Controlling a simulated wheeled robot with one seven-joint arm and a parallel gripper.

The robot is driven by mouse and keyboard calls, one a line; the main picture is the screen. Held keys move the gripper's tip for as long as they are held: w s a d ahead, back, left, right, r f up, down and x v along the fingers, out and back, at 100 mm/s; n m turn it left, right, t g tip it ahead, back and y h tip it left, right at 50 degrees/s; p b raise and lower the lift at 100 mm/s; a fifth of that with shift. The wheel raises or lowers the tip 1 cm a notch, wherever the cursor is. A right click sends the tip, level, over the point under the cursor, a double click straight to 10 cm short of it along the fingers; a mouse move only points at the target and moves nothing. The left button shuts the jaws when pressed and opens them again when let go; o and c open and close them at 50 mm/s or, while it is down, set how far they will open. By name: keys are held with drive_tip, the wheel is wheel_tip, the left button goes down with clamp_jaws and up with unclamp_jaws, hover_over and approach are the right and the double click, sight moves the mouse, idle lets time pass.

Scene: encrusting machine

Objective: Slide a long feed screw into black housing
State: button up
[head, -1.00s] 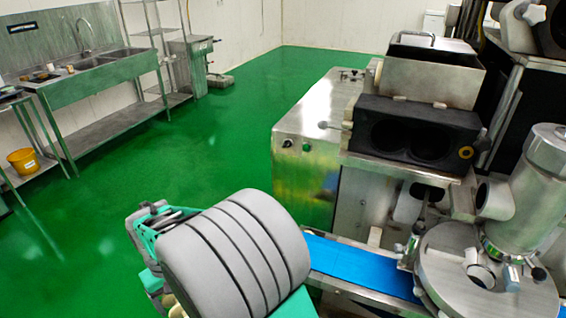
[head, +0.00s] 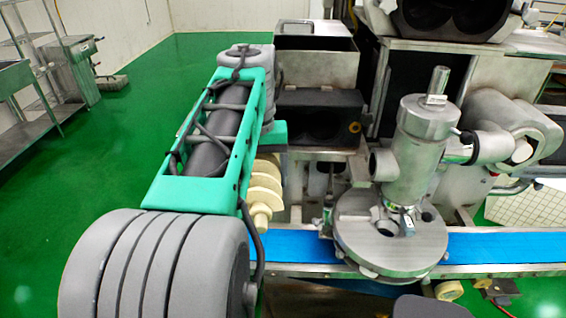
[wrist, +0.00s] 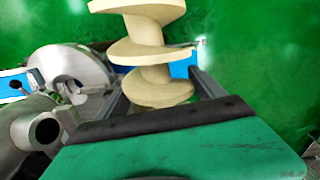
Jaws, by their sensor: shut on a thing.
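The long feed screw is cream-coloured with wide spiral flights. It shows in the head view (head: 264,188), hanging beside my green forearm, and in the wrist view (wrist: 150,38). My gripper (wrist: 160,88) is shut on it; the screw's near end lies between the two dark fingers. Its far end runs out of the top of the wrist view. The black housing (head: 345,103) with two round openings sits on the machine beyond my arm. My arm partly covers its left side. The screw is apart from the housing. In the head view the gripper's fingers are hidden by the arm.
A steel cylinder (head: 421,150) on a round plate stands right of the screw, above a blue conveyor belt (head: 490,243). A second black housing (head: 440,18) sits higher at the back. Steel shelving (head: 45,55) stands far left, with open green floor before it.

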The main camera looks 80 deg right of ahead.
drive_tip(key=shift+s+r+m, duration=0.6)
drive_tip(key=shift+s+r, duration=1)
drive_tip(key=shift+s, duration=0.95)
drive_tip(key=d+f, duration=0.1)
drive_tip(key=d+b, duration=0.1)
drive_tip(key=d, duration=0.1)
drive_tip(key=w+d+f+b, duration=0.1)
drive_tip(key=shift+d+f, duration=0.15)
drive_tip(key=shift+f, duration=0.2)
drive_tip(key=shift+f, duration=0.1)
drive_tip(key=d, duration=0.2)
drive_tip(key=w+d+p, duration=0.1)
drive_tip(key=d, duration=0.2)
drive_tip(key=shift+w+d, duration=0.1)
drive_tip(key=shift+d, duration=0.1)
